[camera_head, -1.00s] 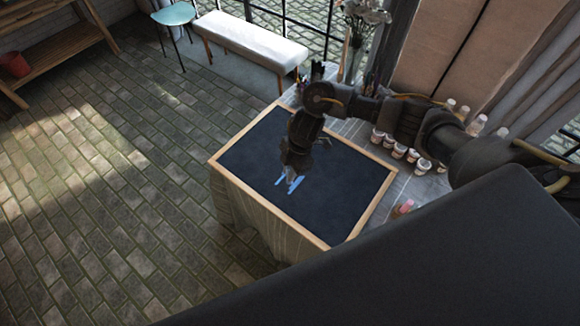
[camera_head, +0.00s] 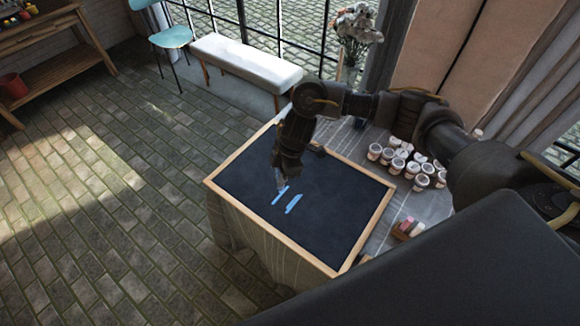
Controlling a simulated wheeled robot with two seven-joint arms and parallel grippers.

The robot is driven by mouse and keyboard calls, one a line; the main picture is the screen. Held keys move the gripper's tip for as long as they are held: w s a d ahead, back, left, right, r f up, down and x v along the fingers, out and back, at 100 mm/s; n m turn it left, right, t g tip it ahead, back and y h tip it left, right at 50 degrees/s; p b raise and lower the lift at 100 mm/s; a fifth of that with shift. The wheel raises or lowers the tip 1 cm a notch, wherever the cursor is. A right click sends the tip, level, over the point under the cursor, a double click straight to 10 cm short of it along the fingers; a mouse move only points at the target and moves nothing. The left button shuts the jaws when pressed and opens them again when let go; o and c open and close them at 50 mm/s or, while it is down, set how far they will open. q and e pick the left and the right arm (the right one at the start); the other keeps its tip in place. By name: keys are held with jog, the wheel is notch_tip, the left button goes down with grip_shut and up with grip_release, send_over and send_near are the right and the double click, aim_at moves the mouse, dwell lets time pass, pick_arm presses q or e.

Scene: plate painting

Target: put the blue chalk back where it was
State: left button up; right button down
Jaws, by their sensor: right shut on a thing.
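My right gripper (camera_head: 281,184) reaches down over the dark board. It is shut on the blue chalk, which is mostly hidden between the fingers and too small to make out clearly. The fingertips are at the upper end of a blue stroke (camera_head: 279,197); I cannot tell whether the chalk touches the board. A second blue stroke (camera_head: 293,204) lies just to the right. The black board (camera_head: 335,205) has a light wooden frame. A small chalk holder (camera_head: 402,235) with a pink piece and a pale piece stands right of the board. My left gripper is not in view.
Several white cups (camera_head: 413,168) stand on the cloth-covered table (camera_head: 385,238), right of the board. Flowers (camera_head: 357,24) stand behind it. A white bench (camera_head: 245,62) and a teal chair (camera_head: 171,38) are at the back. The board's lower right is clear.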

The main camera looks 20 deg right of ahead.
jog(key=r+m+b, duration=0.1)
jog(key=r, duration=0.1)
jog(key=r+m+t+b, duration=0.1)
jog(key=r+m, duration=0.1)
jog(key=r+m+b, duration=0.1)
jog(key=m+b, duration=0.1)
jog(key=shift+s+d+r+t+h, duration=0.1)
jog(key=shift+d+r+t+h, duration=0.2)
jog(key=shift+r, duration=0.1)
jog(key=s+d+r+m+h+b, duration=0.1)
jog(key=s+d+r+m+b, duration=0.2)
jog(key=s+d+m, duration=0.1)
jog(key=shift+s+r+m+t, duration=0.35)
jog(key=shift+s+m, duration=0.2)
jog(key=shift+m, duration=0.55)
